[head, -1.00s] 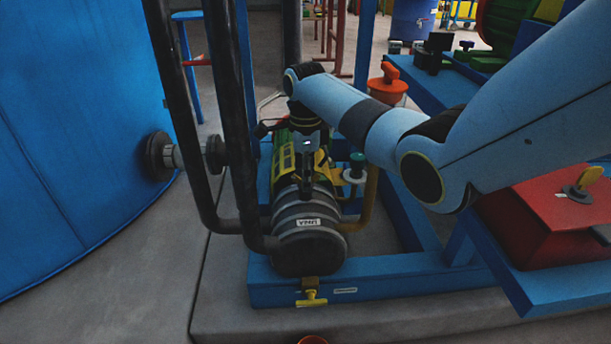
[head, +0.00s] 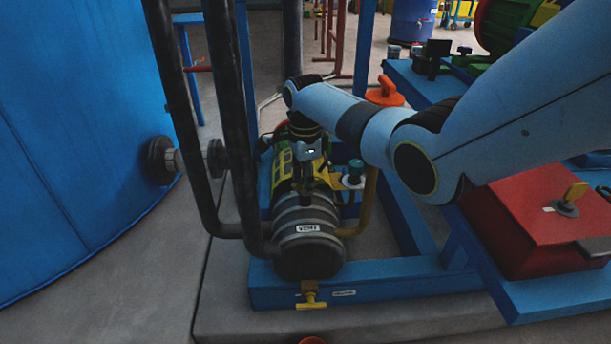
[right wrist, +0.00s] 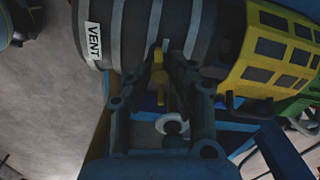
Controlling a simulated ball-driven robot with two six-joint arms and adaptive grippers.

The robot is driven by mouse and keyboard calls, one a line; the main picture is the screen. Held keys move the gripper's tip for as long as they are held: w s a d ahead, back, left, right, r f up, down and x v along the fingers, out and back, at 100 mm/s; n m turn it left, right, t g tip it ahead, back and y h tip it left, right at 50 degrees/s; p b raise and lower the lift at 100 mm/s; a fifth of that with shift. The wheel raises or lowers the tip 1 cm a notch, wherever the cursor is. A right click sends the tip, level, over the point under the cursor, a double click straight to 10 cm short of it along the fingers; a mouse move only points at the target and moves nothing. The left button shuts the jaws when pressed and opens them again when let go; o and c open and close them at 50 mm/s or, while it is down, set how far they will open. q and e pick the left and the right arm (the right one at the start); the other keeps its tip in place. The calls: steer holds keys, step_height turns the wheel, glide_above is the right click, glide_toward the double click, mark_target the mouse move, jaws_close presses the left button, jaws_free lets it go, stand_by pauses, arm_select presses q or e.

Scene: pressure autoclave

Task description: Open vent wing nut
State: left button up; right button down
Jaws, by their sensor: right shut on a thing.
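A dark ribbed cylinder (head: 300,258) with a white VENT label (head: 308,228) forms the near end of a machine on a blue frame. My right gripper (head: 310,178) points down at its top, just behind the label. In the right wrist view, my gripper (right wrist: 165,85) is shut on a small yellow piece (right wrist: 158,68), apparently the vent wing nut, beside the cylinder (right wrist: 135,30). The fingers hide much of it. The VENT label (right wrist: 94,41) shows to the left. Another yellow wing nut (head: 311,301) is low on the front of the frame. My left gripper is out of view.
Dark vertical pipes (head: 228,120) stand just left of the machine. A large blue tank (head: 70,140) fills the left. A red box (head: 520,230) with a yellow key-like handle is at right.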

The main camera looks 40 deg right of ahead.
steer(key=n+p, duration=0.1)
steer(key=n, duration=0.1)
steer(key=shift+r+n+p, duration=0.2)
steer(key=shift+n+p, duration=0.15)
steer(key=shift+n, duration=0.05)
steer(key=n+p, duration=0.1)
steer(key=n, duration=0.3)
steer(key=shift+f+n+p, duration=0.1)
steer(key=shift+n+p, duration=0.2)
steer(key=shift+n, duration=0.9)
steer(key=n, duration=0.2)
steer(key=shift+n+p, duration=0.4)
steer(key=n, duration=0.2)
steer(key=shift+n, duration=0.3)
steer(key=n, duration=0.3)
steer(key=shift+f+n, duration=0.1)
steer(key=shift+n, duration=0.2)
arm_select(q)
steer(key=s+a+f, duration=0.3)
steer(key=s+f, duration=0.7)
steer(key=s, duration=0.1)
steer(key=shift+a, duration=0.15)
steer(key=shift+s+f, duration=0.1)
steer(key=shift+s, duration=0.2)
arm_select(e)
steer(key=shift+n, duration=0.4)
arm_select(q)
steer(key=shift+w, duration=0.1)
